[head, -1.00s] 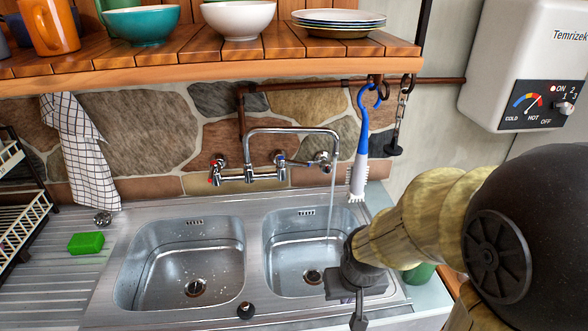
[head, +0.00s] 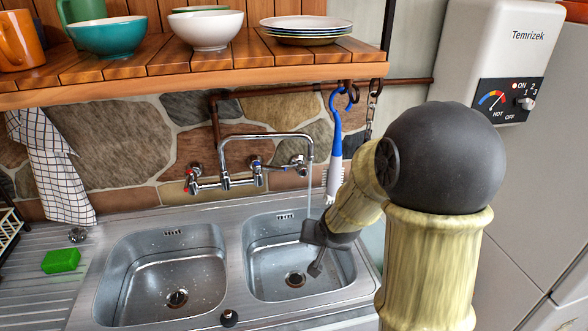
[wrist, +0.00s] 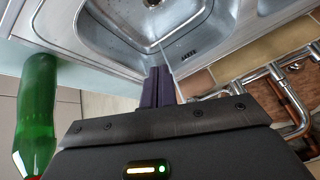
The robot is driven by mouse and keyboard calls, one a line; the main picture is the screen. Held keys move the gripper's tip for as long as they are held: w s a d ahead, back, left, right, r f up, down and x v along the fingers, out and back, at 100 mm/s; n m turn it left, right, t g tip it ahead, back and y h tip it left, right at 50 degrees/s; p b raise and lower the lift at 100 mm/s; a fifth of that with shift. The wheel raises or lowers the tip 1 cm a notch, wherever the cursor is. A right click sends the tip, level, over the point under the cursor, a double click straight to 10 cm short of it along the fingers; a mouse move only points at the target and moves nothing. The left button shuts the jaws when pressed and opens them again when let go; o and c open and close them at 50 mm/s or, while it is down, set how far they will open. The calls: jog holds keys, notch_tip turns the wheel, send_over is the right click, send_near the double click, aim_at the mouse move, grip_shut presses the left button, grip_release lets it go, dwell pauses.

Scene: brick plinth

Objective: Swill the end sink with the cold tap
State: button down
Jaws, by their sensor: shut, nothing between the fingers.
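The right-hand sink basin (head: 275,265) is at the end of the steel unit, with a round drain in its floor. It also shows in the wrist view (wrist: 110,32). The wall tap (head: 225,180) has a red-marked handle (head: 189,186) at the left and a blue-marked handle (head: 257,165) to its right. Its spout (head: 308,150) hangs over the right basin, and a thin stream of water (head: 308,200) falls from it. My gripper (head: 316,270) is shut and empty over the right part of that basin; its fingers show in the wrist view (wrist: 157,85).
The left basin (head: 160,275) is empty apart from droplets. A green sponge (head: 61,261) lies on the drainer. A brush (head: 335,165) hangs from the shelf (head: 200,78), which carries bowls and plates. A green bottle (wrist: 38,115) is beside the sink in the wrist view.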

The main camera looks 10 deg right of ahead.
jog(key=w+d+r+m+t+y, duration=0.1)
jog(key=w+d+m+t+y, duration=0.1)
jog(key=w, duration=0.4)
jog(key=w+d+r+m+t+y+p, duration=0.1)
jog(key=w+d+r+m+t+y, duration=0.1)
jog(key=w+m+t+y, duration=0.1)
jog(key=w+d+r+m+t+y+p, duration=0.1)
jog(key=w+m+t, duration=0.3)
jog(key=w, duration=0.5)
jog(key=shift+d+r+m+y, duration=0.45)
jog(key=shift+d+m+y, duration=0.1)
jog(key=shift+m+y, duration=0.2)
jog(key=shift+w, duration=0.1)
jog(key=w+a+p, duration=0.4)
jog(key=w+a, duration=0.2)
jog(key=a, duration=0.1)
jog(key=shift+h, duration=0.25)
